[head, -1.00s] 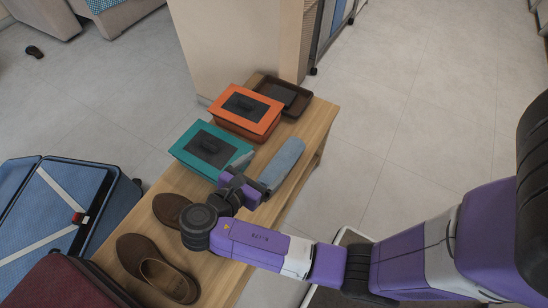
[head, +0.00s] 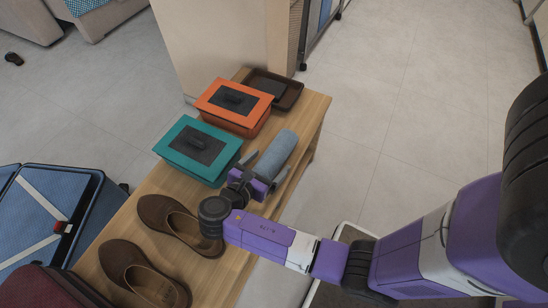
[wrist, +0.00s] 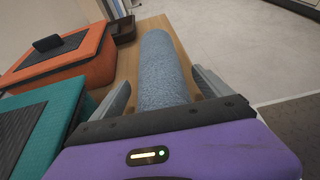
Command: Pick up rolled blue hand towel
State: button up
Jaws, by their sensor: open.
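The rolled blue hand towel (head: 277,153) lies lengthwise on the wooden bench near its right edge. In the wrist view the towel (wrist: 163,72) runs away from my gripper, its near end between the two fingers. My gripper (head: 267,168) is open at the near end of the towel. In the wrist view a grey finger of my gripper (wrist: 163,92) stands on each side of the towel, apart from each other. The nearest end of the towel is hidden behind the purple gripper body.
A teal box (head: 198,150) stands close left of my gripper, with an orange box (head: 234,106) behind it and a dark tray (head: 275,92) at the far end. Brown shoes (head: 178,222) sit on the near bench (head: 312,110). A blue suitcase (head: 45,205) stands left.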

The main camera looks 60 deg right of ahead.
jog(key=shift+d+f, duration=0.2)
jog(key=shift+d, duration=0.4)
jog(key=c, duration=1.7)
jog(key=shift+o, duration=0.2)
